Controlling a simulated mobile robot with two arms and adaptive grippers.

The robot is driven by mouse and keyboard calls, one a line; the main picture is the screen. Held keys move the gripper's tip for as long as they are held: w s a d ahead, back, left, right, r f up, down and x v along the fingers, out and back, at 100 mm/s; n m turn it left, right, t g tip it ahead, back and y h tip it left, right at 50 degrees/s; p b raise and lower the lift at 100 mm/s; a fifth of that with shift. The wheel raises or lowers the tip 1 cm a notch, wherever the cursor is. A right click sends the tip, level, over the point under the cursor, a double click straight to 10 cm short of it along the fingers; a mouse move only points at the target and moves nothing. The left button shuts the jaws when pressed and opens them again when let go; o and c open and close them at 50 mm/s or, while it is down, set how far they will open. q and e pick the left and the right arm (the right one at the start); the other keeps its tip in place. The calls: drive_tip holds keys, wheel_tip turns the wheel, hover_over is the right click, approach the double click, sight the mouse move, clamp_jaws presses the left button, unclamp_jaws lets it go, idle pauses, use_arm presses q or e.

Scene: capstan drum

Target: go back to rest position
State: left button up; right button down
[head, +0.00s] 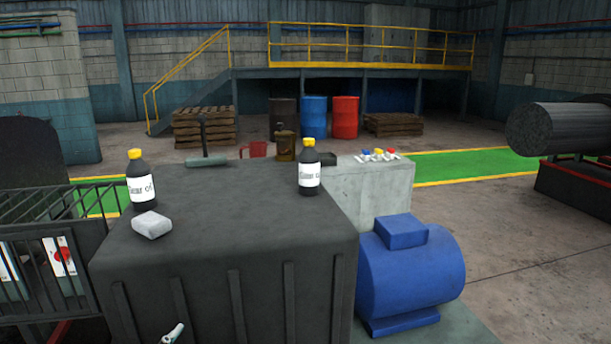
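Neither of my grippers shows in the head view. Two dark bottles with yellow caps and white labels stand upright on the dark machine housing (230,225). The left bottle (141,185) is near the left edge of the top. The right bottle (309,170) is near the right edge. A light grey block (152,225) lies on the top in front of the left bottle.
A blue motor (410,270) stands right of the housing, beside a concrete block (375,195) with small coloured items on it. A red mug (254,150) and a brass-coloured can (285,146) are behind. A railed cage (45,240) is left.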

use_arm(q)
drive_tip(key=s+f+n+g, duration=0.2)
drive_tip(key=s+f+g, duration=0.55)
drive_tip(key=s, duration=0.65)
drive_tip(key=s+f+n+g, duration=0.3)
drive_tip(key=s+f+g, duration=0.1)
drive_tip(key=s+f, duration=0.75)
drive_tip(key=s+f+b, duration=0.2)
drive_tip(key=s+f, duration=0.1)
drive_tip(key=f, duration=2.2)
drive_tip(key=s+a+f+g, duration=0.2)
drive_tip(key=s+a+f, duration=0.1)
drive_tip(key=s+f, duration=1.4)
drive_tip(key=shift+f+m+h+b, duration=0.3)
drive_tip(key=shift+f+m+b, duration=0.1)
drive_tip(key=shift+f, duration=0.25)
